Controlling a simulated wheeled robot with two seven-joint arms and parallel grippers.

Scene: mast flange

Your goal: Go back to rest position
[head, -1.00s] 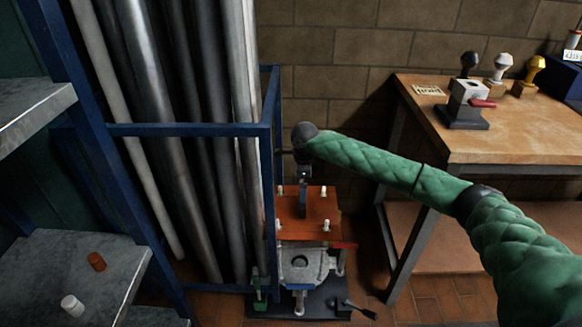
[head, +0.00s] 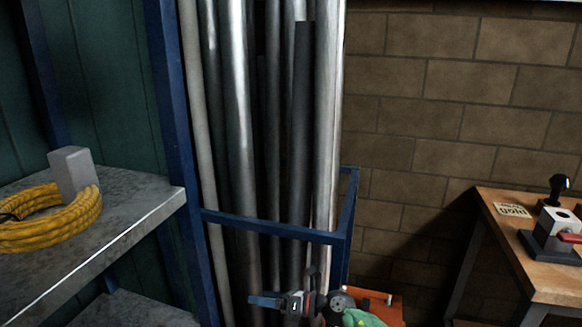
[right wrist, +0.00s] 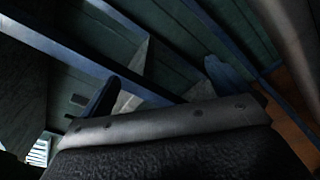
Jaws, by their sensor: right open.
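My right gripper (head: 272,301) is at the bottom of the head view, in front of the blue rack and the metal pipes, pointing left. In the right wrist view its two dark blue fingers (right wrist: 162,88) stand well apart with nothing between them. A small part of my green right arm shows at the bottom edge. An orange-red plate (head: 382,303) lies behind and right of the gripper, partly hidden and cut off by the frame. My left gripper is not in view.
Tall metal pipes (head: 238,130) stand in the blue rack (head: 265,228). A grey shelf (head: 130,215) at left carries a coiled yellow cable (head: 50,225) and a grey block (head: 74,172). A wooden bench (head: 545,265) with a lever device (head: 555,230) stands at right.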

